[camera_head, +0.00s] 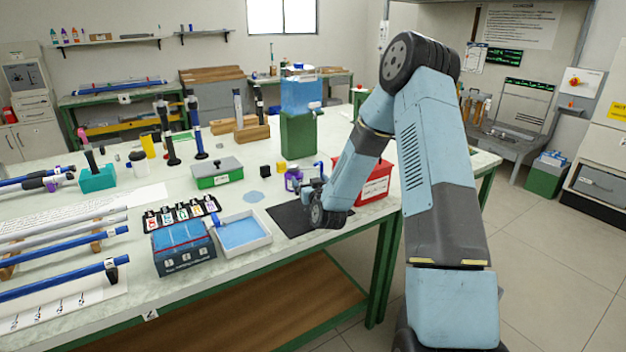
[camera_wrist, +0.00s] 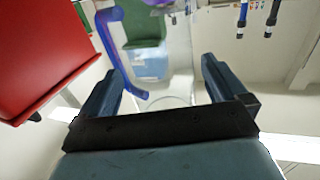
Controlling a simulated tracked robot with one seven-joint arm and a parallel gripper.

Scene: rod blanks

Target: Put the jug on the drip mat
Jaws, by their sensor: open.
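The jug (camera_wrist: 182,52) is clear with a blue-violet handle, seen close up in the wrist view. It lies ahead of and between my fingers, with the handle on the left side. In the head view only part of it, with its blue handle (camera_head: 320,166), shows beside my gripper. My gripper (camera_head: 317,208) is open and empty; its two fingers (camera_wrist: 162,78) stand apart in the wrist view. I cannot tell whether the jug's wall touches either finger. The dark drip mat (camera_head: 284,222) lies flat on the table below and left of my gripper, partly hidden by it.
A red box (camera_head: 374,186) stands right of my gripper and fills the left of the wrist view (camera_wrist: 45,45). A purple jar (camera_head: 292,180) is close by on the left. A green stand (camera_head: 298,135) with a blue tank is behind. A white tray (camera_head: 262,243) sits left of the mat.

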